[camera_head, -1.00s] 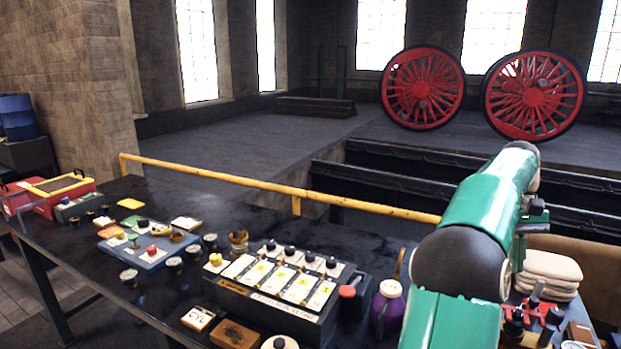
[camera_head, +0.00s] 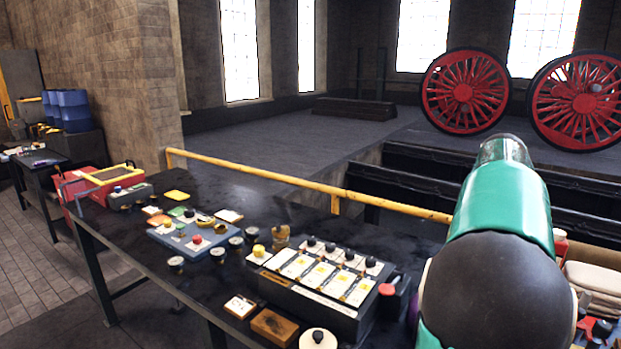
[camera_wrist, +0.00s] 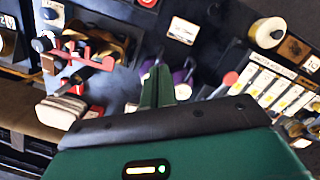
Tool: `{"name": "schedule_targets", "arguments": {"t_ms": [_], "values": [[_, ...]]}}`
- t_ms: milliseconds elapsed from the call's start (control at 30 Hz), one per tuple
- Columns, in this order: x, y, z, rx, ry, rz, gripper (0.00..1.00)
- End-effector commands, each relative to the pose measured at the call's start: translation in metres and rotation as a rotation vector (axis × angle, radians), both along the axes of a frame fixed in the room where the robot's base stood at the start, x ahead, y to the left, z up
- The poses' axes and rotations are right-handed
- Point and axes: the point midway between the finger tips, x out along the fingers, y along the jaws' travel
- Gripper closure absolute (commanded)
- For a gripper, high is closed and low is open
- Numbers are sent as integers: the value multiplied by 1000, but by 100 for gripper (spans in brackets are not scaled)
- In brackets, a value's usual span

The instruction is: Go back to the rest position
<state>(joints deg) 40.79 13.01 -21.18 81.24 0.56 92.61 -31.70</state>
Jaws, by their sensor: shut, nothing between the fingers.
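My gripper (camera_wrist: 158,75) shows in the wrist view with its two green fingers shut together and nothing between them. It points over the dark workbench, with a purple container (camera_wrist: 181,82) just beyond and beside the fingertips. I cannot tell the exact gap between them. In the head view my green arm rises at the lower right, and my gripper itself is hidden there.
The bench (camera_head: 205,318) holds a box with labelled cards (camera_head: 318,288), a blue tray (camera_head: 165,236) and a red toolbox (camera_head: 100,186). A yellow rail (camera_head: 290,183) runs behind it. A red rack (camera_wrist: 92,58) and folded cloths (camera_wrist: 62,110) lie left in the wrist view.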

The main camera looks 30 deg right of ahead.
Motion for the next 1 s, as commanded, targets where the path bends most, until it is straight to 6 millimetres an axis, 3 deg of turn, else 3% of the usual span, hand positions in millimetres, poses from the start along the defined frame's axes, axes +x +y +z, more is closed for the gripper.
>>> {"name": "schedule_targets", "arguments": {"t_ms": [33, 133, 333, 500, 700, 833, 1000], "values": [[14, 25, 4, -15, -34, 35, 100], [38, 76, 4, -46, -100, 94, 100], [66, 183, -3, -96, -232, 212, 100], [68, 273, -18, -126, -347, 311, 100], [47, 367, -46, -147, -484, 425, 100], [28, 408, -66, -154, -558, 478, 100], [16, 430, -81, -156, -605, 508, 100]]}}
